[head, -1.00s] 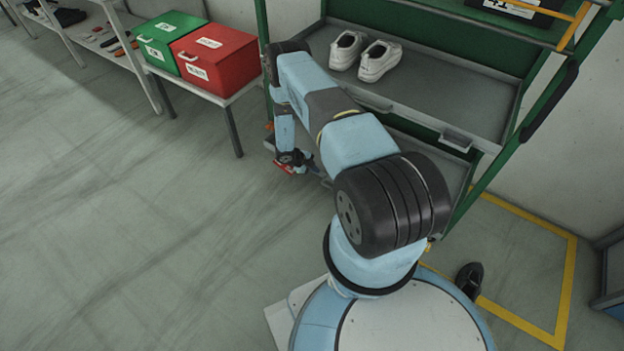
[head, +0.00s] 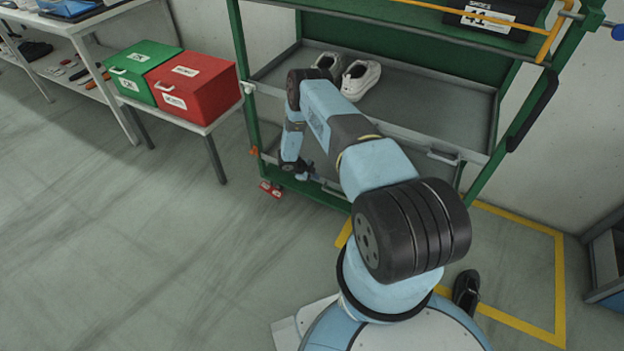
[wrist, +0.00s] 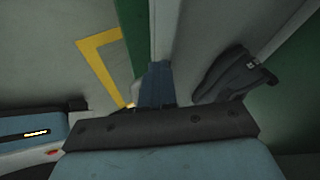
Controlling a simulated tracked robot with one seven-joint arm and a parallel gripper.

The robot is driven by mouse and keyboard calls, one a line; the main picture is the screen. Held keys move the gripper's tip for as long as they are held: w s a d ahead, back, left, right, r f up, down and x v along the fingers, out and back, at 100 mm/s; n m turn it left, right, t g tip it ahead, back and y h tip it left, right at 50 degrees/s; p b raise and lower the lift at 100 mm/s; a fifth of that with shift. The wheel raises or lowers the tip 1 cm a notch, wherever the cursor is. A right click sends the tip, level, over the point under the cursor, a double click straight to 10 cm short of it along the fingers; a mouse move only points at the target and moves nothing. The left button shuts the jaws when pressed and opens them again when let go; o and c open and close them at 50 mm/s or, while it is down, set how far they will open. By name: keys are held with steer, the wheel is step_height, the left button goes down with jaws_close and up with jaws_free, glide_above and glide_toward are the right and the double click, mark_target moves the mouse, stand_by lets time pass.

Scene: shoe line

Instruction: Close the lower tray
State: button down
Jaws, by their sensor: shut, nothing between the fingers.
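The lower tray (head: 335,189) is a grey tray low in the green rack, mostly hidden behind my arm in the head view. Its front edge appears close to the rack's green bottom bar; I cannot tell whether it is fully in. My gripper (head: 304,176) is low at the tray's front, toward the left end. In the wrist view my gripper (wrist: 157,88) is shut and empty, its fingertips at or very near the tray's front wall (wrist: 160,35). A dark shoe (wrist: 235,75) lies in the tray beyond the wall.
Above is the upper tray (head: 440,150) with white shoes (head: 361,79). A green box (head: 138,71) and a red box (head: 192,85) stand on a side table at left. A black shoe (head: 466,289) is on the floor by my base. Open floor lies at left.

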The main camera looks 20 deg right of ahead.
steer(key=shift+w+d+r, duration=0.1)
steer(key=shift+w+d, duration=0.05)
steer(key=shift+d, duration=0.3)
steer(key=shift+a, duration=0.1)
steer(key=s+a+r, duration=0.3)
steer(key=a+r, duration=0.4)
steer(key=a, duration=0.2)
steer(key=shift+a+r, duration=0.35)
